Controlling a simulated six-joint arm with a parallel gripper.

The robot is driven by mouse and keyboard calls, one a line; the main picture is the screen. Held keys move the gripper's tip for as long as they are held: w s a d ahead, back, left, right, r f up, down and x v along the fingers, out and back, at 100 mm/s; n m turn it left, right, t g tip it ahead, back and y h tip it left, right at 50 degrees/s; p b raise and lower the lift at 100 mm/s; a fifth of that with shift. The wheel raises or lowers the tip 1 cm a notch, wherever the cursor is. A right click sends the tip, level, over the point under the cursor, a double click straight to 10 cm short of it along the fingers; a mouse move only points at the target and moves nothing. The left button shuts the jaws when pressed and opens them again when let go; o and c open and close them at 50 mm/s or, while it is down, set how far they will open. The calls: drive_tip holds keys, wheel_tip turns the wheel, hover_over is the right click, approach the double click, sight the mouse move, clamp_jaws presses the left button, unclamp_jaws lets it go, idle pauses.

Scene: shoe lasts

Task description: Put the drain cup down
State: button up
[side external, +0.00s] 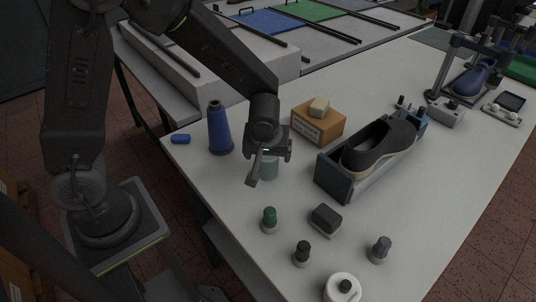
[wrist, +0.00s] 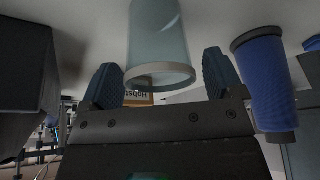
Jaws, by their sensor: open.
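The drain cup (side external: 268,168) is a pale grey-teal cup that appears to stand upright on the white table. In the side view my gripper hides part of it. In the wrist view, which looks inverted, the cup (wrist: 158,38) is large, with its pale ring-shaped rim towards my gripper. My gripper (side external: 269,168) is open at the cup. In the wrist view its two dark blue ribbed fingers (wrist: 163,78) lie on either side of the rim, with visible gaps. I cannot tell the exact height of the fingertips.
A blue thread cone (side external: 220,131) stands close left of my gripper. An orange-brown box (side external: 318,122) is behind it, and a dark shoe in a grey cradle (side external: 336,180) is to the right. Several small bottles, including a green-capped one (side external: 269,219), stand in front.

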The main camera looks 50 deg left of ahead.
drive_tip(key=v, duration=1)
drive_tip(key=s+a+r+m+t+h, duration=0.1)
drive_tip(key=s+a+r+m, duration=0.1)
drive_tip(key=s+r+m, duration=0.2)
drive_tip(key=s+a+r+m+t+h, duration=0.1)
drive_tip(key=s+r+m, duration=0.4)
drive_tip(key=s, duration=0.5)
drive_tip(key=shift+a+r+h, duration=0.3)
drive_tip(key=shift+a+h, duration=0.3)
